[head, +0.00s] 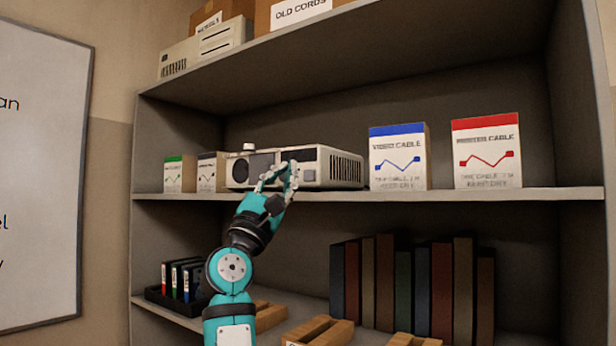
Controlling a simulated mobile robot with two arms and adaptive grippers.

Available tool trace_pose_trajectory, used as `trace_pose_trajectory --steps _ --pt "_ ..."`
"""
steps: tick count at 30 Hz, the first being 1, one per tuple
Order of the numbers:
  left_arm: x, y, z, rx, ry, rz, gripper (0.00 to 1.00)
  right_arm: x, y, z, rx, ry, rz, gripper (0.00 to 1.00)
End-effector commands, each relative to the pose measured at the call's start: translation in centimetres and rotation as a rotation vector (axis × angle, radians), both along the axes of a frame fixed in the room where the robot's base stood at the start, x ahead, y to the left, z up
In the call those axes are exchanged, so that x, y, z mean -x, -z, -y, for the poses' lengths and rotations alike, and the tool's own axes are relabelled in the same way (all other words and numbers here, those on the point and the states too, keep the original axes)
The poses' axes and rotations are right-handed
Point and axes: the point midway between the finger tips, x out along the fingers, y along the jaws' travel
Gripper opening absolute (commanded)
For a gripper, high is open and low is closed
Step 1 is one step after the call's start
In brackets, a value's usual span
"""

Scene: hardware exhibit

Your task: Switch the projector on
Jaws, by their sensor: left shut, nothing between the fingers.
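The projector (342,169) is a pale box with a dark front panel, a round lens at its left end and side vents. It sits on the middle shelf. My left gripper (286,170) is raised in front of the projector's front face, its shut fingers over the dark panel. I cannot tell whether the fingertips touch it. The fingers hide part of the front, and I cannot make out a switch or a lit lamp. My right gripper is not in view.
A blue-topped cable box (397,157) and a red-topped cable box (487,152) stand right of the projector. Two small boxes (190,173) stand left. Several books (415,285) and wooden trays (320,331) fill the lower shelf. A whiteboard (40,170) hangs left.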

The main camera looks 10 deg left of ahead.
Motion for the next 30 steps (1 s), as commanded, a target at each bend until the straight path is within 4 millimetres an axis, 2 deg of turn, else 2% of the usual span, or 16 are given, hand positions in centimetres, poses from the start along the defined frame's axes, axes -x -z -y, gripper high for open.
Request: trace_pose_trajectory --steps 1,5,6,30 --pt "0.00 -0.02 0.00 0.000 0.000 0.000 0.00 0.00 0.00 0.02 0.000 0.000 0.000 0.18" --pt "0.00 -0.03 -0.01 0.000 0.000 0.000 0.00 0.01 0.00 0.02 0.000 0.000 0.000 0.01" --pt "0.00 -0.03 -0.01 -0.001 -0.001 0.000 0.00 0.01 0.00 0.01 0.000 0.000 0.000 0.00" --pt "0.00 -0.03 -0.02 -0.001 -0.001 0.000 0.00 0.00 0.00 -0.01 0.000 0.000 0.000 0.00"
